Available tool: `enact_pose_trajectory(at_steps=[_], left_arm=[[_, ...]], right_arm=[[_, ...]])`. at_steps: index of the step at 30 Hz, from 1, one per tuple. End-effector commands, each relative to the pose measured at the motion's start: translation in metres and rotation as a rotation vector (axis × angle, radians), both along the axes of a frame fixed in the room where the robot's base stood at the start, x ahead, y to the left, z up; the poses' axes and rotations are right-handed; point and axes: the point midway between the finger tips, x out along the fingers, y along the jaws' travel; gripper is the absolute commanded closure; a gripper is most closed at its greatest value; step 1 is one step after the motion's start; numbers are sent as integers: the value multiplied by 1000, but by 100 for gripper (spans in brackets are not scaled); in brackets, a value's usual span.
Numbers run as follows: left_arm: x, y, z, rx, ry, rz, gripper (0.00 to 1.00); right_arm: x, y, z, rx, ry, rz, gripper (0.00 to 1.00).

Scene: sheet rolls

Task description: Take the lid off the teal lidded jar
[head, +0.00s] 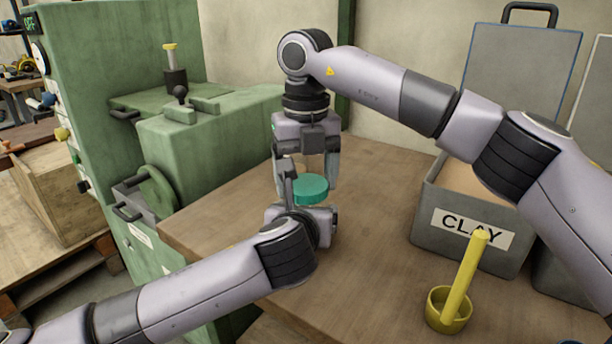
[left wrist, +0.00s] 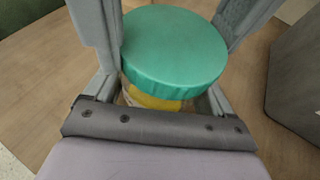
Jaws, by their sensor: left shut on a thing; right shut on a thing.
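The jar's teal lid (head: 311,188) shows between the grippers, and from close up in the left wrist view (left wrist: 175,45). Below it, a small part of the jar body (left wrist: 150,99) shows, with yellow on it or in it. My right gripper (head: 306,178) points down from above, its fingers on either side of the lid, shut on it. My left gripper (head: 297,200) reaches in from the front, low beside the jar, and is shut on the jar body. Most of the body is hidden in the head view. I cannot tell whether the lid sits tight on it.
A grey bin labelled CLAY (head: 468,228) stands on the wooden table (head: 375,270) at the right. A yellow cup with a yellow stick (head: 449,310) stands in front of it. A green machine (head: 215,150) borders the table on the left. Bare tabletop lies between gripper and bin.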

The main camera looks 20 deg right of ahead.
Motion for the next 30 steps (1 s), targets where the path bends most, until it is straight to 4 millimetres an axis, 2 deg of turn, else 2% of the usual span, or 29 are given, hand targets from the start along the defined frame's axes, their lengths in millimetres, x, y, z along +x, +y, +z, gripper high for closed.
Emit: enact_pose_trajectory(at_steps=[3, 9, 20, 21, 22, 23, 30], left_arm=[[0, 0, 0, 0, 0, 1, 100], [0, 0, 0, 0, 0, 1, 100], [0, 0, 0, 0, 0, 1, 100], [0, 0, 0, 0, 0, 1, 100], [0, 0, 0, 0, 0, 1, 100], [0, 0, 0, 0, 0, 1, 100], [0, 0, 0, 1, 0, 0, 100]], right_arm=[[0, -1, 0, -1, 0, 181, 61], [0, -1, 0, 0, 0, 376, 61], [0, -1, 1, 0, 0, 408, 61], [0, -1, 1, 0, 0, 408, 15], [0, -1, 1, 0, 0, 407, 5], [0, 0, 1, 0, 0, 407, 0], [-1, 2, 0, 3, 1, 412, 0]])
